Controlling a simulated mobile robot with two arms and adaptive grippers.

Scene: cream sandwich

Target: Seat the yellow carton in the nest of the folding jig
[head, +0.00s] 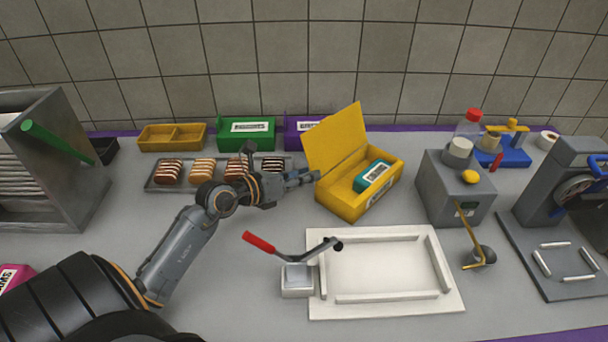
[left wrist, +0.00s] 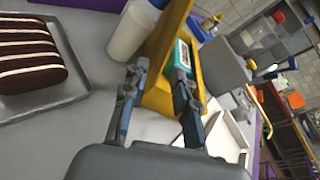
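The yellow carton (head: 343,203) stands on the counter behind the white folding jig, with its lid (head: 337,138) raised. A teal packet (head: 372,175) lies inside it. The jig (head: 455,298) is a flat white board with raised strips framing a bare nest. My left gripper (head: 312,177) is at the carton's left side. In the left wrist view its fingers (left wrist: 158,100) are spread, with the carton (left wrist: 160,97) showing between and beyond them. Whether a finger touches the carton cannot be told. My right gripper is not in view.
A red-handled lever (head: 260,242) on a small block stands at the jig's left edge. A grey dispenser box (head: 445,190) stands right of the carton. A tray of striped cakes (head: 160,187) lies behind my left arm. A yellow bin (head: 172,138) and green box (head: 246,138) stand along the wall.

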